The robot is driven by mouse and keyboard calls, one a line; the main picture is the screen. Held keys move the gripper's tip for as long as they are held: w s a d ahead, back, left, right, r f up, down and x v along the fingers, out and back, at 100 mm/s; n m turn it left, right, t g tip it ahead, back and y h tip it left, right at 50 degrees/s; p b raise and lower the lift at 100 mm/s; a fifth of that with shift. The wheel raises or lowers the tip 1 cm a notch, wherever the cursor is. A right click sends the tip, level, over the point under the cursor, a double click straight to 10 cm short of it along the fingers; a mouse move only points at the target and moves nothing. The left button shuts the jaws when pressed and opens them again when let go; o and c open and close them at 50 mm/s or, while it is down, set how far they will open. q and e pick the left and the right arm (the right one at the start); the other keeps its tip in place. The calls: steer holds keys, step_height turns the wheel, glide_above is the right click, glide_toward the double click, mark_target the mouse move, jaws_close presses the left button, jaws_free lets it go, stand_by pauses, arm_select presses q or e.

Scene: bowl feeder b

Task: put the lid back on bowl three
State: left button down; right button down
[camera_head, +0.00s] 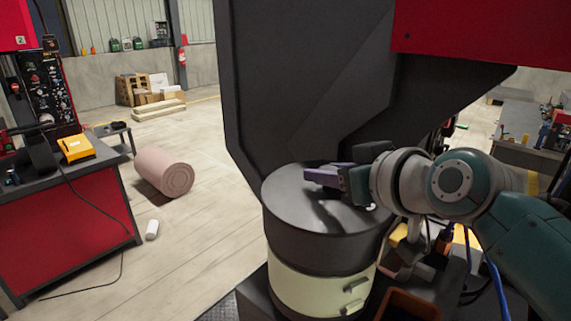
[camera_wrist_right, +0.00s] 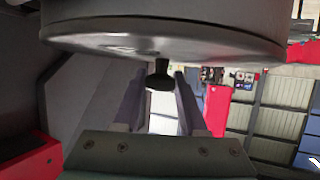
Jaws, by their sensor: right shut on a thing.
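The dark grey round lid (camera_head: 291,199) lies level over a drum-shaped bowl (camera_head: 318,284) with a cream lower wall. I see no clear gap between lid and bowl, but cannot tell whether it is fully seated. The bowl carries no number that I can read. My right gripper (camera_head: 327,177) reaches in from the right, low over the lid's top. In the right wrist view the lid (camera_wrist_right: 215,42) fills the upper part, and its black knob (camera_wrist_right: 160,77) stands between the two fingers of my right gripper (camera_wrist_right: 158,88), which is shut on it. My left gripper is out of view.
A big dark machine panel (camera_head: 290,70) rises right behind the bowl, with a red housing (camera_head: 470,35) above at the right. A brown bin (camera_head: 412,305) and cables are close at the bowl's right. Open floor with a pink roll (camera_head: 164,172) lies left.

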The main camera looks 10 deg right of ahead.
steer(key=shift+c, duration=2.3)
jaws_free()
steer(key=shift+r, duration=0.15)
steer(key=b+v, duration=0.1)
steer(key=v, duration=1.1)
steer(key=s+f+g+h, duration=0.1)
steer(key=s+f+g, duration=0.25)
steer(key=s, duration=0.35)
steer(key=s+f+m+g+h, duration=0.1)
steer(key=s+f+g, duration=0.2)
steer(key=s+f, duration=0.35)
steer(key=s+f+g+h, duration=0.1)
steer(key=s+f+g, duration=0.2)
steer(key=s, duration=0.6)
step_height(320, 180, up, 13)
steer(key=p, duration=1.3)
steer(key=shift+w+d+r, duration=0.15)
steer(key=shift+d, duration=0.1)
